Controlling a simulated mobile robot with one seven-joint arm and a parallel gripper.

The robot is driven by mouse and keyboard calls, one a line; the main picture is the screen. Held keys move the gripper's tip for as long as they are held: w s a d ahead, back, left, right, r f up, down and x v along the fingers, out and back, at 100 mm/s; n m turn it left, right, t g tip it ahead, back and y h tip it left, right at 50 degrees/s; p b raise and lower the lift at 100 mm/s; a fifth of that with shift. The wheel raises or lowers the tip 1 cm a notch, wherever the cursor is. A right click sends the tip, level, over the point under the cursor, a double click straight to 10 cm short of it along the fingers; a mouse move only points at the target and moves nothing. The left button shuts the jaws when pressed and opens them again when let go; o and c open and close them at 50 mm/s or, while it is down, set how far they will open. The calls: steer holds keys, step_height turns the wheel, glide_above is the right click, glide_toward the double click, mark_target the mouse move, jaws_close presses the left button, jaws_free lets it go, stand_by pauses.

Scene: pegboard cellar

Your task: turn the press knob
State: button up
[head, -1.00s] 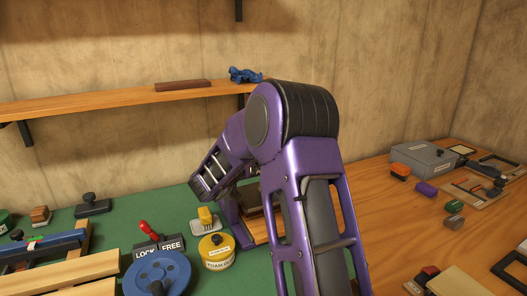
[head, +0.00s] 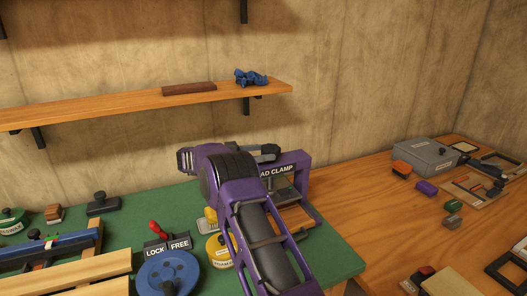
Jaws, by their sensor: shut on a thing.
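The press is a purple frame (head: 301,166) with a sign of which "AD CLAMP" can be read. It stands at the right of the green bench top, with a dark plate under its crossbar. My gripper (head: 270,153), dark grey, is at the top left of this frame, partly behind my purple arm. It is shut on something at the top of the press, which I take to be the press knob. The knob itself and the fingertips cannot be made out clearly.
A yellow round tin (head: 218,250), a blue wheel (head: 168,275) and a LOCK/FREE plate with a red lever (head: 158,230) sit left of my arm. A shelf (head: 130,103) runs above. A grey box (head: 425,155) stands on the wooden table at right.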

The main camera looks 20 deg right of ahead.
mark_target(263, 148)
steer(key=shift+w+r+m+g, duration=0.2)
steer(key=shift+r+m+g, duration=0.45)
steer(key=shift+g, duration=0.15)
steer(key=o, duration=1.3)
steer(key=shift+s, duration=0.1)
steer(key=shift+c, duration=0.2)
steer(key=shift+f, duration=0.2)
step_height(263, 148, up, 10)
steer(key=shift+r+p, duration=0.1)
steer(key=shift+p, duration=0.45)
